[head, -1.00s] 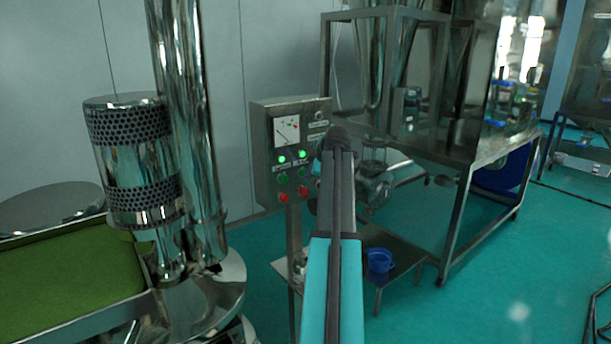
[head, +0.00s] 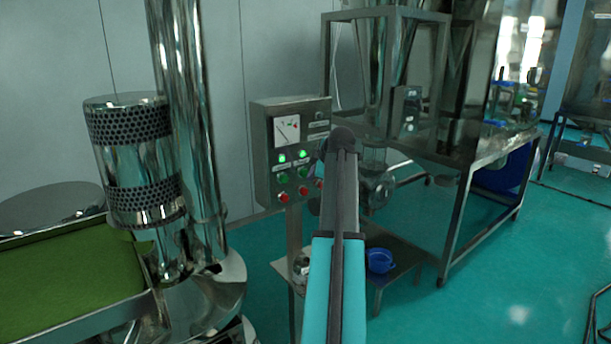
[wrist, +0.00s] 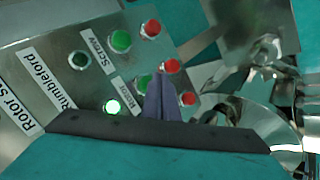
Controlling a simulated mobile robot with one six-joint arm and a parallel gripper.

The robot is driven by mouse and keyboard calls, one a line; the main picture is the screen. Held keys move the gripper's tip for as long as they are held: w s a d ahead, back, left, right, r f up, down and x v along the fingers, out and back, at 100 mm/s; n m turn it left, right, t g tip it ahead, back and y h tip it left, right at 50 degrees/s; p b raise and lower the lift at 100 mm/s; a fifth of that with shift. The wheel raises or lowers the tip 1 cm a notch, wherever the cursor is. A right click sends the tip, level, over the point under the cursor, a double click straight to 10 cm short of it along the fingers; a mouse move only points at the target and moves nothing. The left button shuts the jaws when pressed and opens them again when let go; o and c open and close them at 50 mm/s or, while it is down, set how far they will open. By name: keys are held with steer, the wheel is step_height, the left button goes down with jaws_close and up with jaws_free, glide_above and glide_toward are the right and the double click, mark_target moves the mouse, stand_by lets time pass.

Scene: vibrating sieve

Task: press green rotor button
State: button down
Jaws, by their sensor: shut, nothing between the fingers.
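The grey control box (head: 262,150) carries a meter, lit green lamps, green buttons and red buttons. In the head view, the green buttons (head: 283,178) sit above the red ones, and my arm hides my gripper. In the wrist view, my gripper (wrist: 161,80) is shut and empty, its fingertips over the panel. Another green button (wrist: 121,41) is beside the "Screw" label. I cannot tell whether the fingertips touch the panel.
Red buttons (wrist: 171,66) lie close to the fingertips. Shiny metal machine parts (wrist: 240,110) are right of the panel. In the head view, a tall steel column (head: 185,110) stands left of the box and a steel frame (head: 450,150) right. A blue bucket (head: 380,261) sits low behind my arm.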

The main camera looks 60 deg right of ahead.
steer(key=shift+s, duration=0.1)
stand_by(0.3)
steer(key=shift+s+a, duration=0.25)
steer(key=shift+s, duration=0.55)
steer(key=shift+s+a, duration=0.3)
steer(key=shift+s, duration=0.5)
steer(key=shift+s+a, duration=0.25)
steer(key=shift+s, duration=0.55)
